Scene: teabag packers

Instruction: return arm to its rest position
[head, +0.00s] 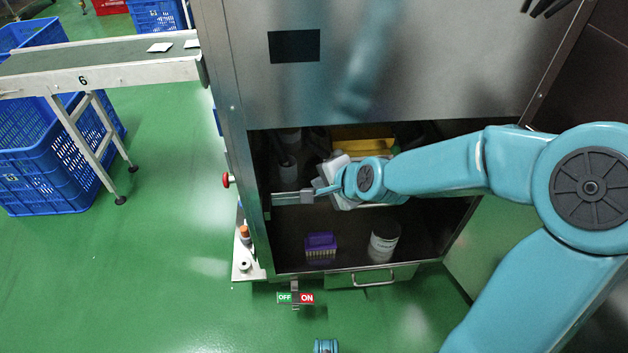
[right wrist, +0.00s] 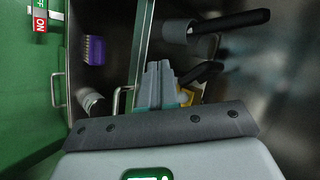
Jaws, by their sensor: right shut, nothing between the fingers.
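My right arm comes in from the right in the head view and reaches into the open lower compartment of a steel machine (head: 400,75). My right gripper (head: 320,190) is inside the opening, close to a metal rail (head: 288,198); I cannot tell whether they touch. In the right wrist view the grey fingers (right wrist: 160,68) are together with nothing between them.
A purple brush-like block (head: 320,243) and a white canister (head: 384,242) stand on the compartment floor, below my right gripper. A yellow item (head: 362,138) is at the back. A conveyor (head: 110,62) and blue crates (head: 45,165) stand left. Green floor between is clear.

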